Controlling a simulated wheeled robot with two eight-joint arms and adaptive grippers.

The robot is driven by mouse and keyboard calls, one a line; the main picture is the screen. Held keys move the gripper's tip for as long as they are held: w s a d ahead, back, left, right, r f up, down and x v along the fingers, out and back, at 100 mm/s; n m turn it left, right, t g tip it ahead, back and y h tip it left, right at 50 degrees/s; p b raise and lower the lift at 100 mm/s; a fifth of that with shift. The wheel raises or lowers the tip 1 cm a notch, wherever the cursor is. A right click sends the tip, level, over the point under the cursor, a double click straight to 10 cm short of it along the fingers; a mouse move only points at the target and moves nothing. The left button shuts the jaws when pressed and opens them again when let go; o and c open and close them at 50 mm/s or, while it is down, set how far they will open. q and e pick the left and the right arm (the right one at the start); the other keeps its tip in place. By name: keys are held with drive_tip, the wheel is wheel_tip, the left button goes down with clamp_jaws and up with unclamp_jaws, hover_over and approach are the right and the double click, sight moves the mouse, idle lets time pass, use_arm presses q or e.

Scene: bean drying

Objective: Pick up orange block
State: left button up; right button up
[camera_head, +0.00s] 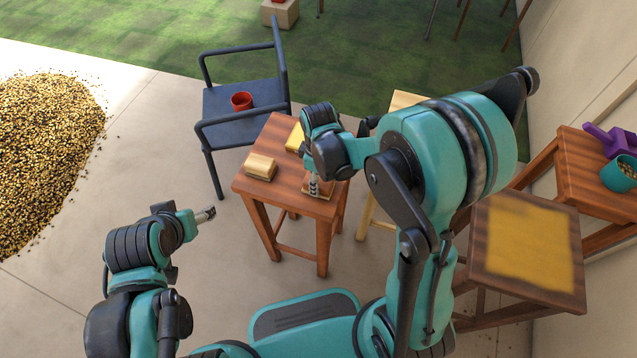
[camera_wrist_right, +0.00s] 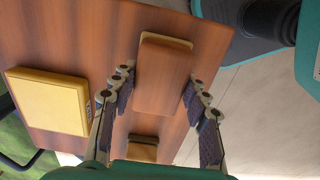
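The orange block (camera_wrist_right: 163,78) lies on the small wooden table (camera_wrist_right: 212,40) in the right wrist view, a brownish-orange brick with a paler edge. My right gripper (camera_wrist_right: 155,105) is open, one finger on each side of the block's near part, with visible gaps. In the head view my right gripper (camera_head: 314,184) points down over the table's front right part, and the arm hides much of the block there. My left gripper (camera_head: 206,214) is off to the left of the table, over the floor, seen too edge-on to tell its opening.
A yellow block (camera_wrist_right: 50,100) and a tan block (camera_head: 260,166) share the tabletop. A dark chair with a red cup (camera_head: 241,101) stands behind left. A wooden table with a yellow-covered top (camera_head: 522,240) stands right, near a purple scoop (camera_head: 606,140) and a teal pot (camera_head: 620,174).

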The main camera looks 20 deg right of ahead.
drive_tip(key=shift+r+p, duration=0.35)
drive_tip(key=shift+r, duration=0.2)
drive_tip(key=r, duration=0.1)
drive_tip(key=r+p, duration=0.2)
drive_tip(key=r, duration=0.1)
drive_tip(key=shift+s+d, duration=0.3)
drive_tip(key=shift+s, duration=0.1)
drive_tip(key=s+d+r+p, duration=0.4)
drive_tip(key=s+d+r, duration=0.2)
drive_tip(key=s, duration=0.2)
drive_tip(key=shift+d, duration=0.4)
drive_tip(key=shift+s, duration=0.1)
drive_tip(key=shift+o, duration=1)
